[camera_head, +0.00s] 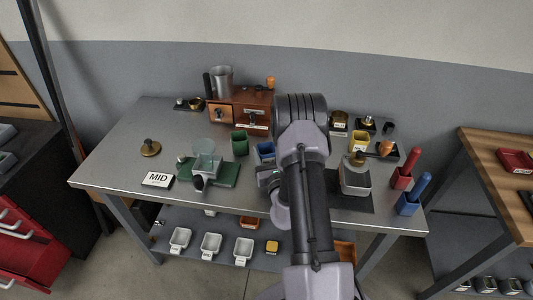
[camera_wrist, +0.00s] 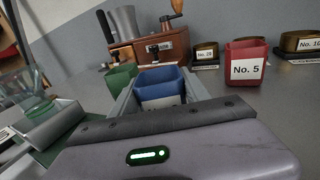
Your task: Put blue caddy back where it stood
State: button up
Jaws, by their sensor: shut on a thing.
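The blue caddy (camera_wrist: 160,80) stands upright between the two fingers of my gripper (camera_wrist: 160,97) in the wrist view. My gripper is shut on it. The caddy's pale front label is mostly hidden by the gripper body. In the head view the blue caddy (camera_head: 265,150) shows just left of my arm, over the middle of the grey table, with my gripper (camera_head: 267,166) at its near side. I cannot tell whether its base touches the table.
A green caddy (camera_head: 239,142) stands close on the left. A red caddy marked No. 5 (camera_wrist: 246,68) stands to the right. A wooden drawer box (camera_head: 238,112) is behind. A yellow caddy (camera_head: 358,141) and a scale (camera_head: 355,182) lie right of my arm.

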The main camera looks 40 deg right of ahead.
jog(key=o, duration=1.1)
jog(key=shift+f, duration=0.15)
jog(key=o, duration=0.4)
jog(key=shift+o, duration=0.2)
